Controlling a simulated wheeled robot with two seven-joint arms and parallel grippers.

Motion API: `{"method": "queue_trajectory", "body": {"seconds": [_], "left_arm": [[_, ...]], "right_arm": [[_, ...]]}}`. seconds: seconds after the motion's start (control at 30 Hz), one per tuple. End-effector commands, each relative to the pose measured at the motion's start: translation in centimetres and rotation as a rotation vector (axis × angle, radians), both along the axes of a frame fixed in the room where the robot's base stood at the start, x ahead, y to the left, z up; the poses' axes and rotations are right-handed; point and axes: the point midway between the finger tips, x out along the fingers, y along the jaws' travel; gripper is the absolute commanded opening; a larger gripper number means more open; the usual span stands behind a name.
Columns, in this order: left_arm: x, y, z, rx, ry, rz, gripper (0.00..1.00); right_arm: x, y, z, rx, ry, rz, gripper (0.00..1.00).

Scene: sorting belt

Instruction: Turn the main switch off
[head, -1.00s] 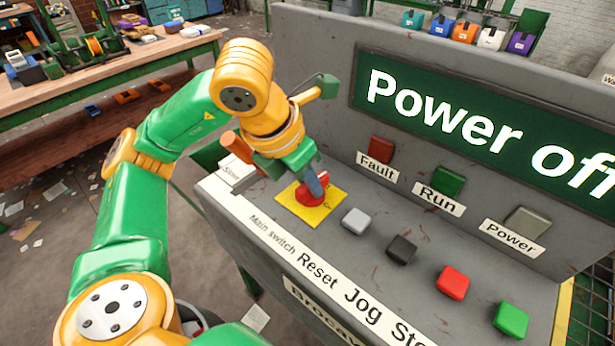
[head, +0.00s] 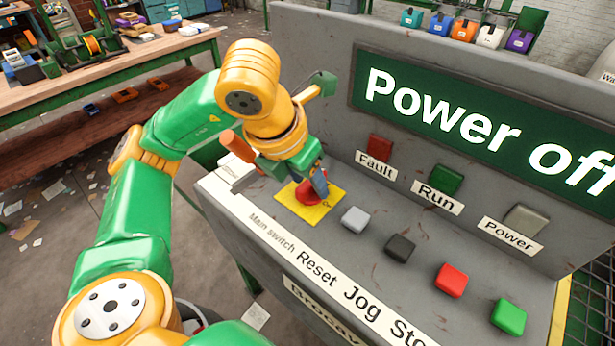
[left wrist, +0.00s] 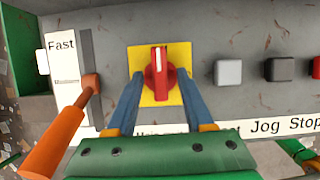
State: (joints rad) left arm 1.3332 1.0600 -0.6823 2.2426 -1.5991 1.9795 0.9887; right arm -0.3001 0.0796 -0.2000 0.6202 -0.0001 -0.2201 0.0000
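The main switch is a red rotary knob (head: 306,191) on a yellow plate (head: 316,213) at the left end of the console. In the left wrist view the knob (left wrist: 158,74) has its raised grip bar standing upright in the picture, with a pale line on it. My left gripper (head: 318,180) is open just above the knob. In the left wrist view its two blue fingers (left wrist: 159,82) are on either side of the knob with gaps, apart from its bar. In the head view the near finger hides part of the knob. The display (head: 490,130) reads "Power off". My right gripper is out of view.
An orange lever (left wrist: 56,138) at the Fast/Slow slot stands close left of my left gripper. Right of the switch are grey (head: 355,218), black (head: 400,248), red (head: 451,280) and green (head: 509,318) buttons. Fault, Run and Power lamps sit on the upright panel.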

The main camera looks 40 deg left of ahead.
Motion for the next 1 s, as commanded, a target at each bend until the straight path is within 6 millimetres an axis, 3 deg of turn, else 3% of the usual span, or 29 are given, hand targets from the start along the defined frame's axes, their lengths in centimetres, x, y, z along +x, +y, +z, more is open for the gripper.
{"method": "queue_trajectory", "body": {"seconds": [0.27,0.6,1.0], "left_arm": [[-0.1,0.0,0.2,0.000,0.000,-0.001,0.53],[-2.4,0.2,6.3,0.001,-0.003,0.000,0.53],[-2.7,0.2,6.5,0.000,0.001,-0.001,0.53]], "right_arm": [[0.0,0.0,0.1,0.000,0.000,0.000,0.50],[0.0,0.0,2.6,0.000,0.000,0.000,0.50],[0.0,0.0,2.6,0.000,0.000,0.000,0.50]]}}
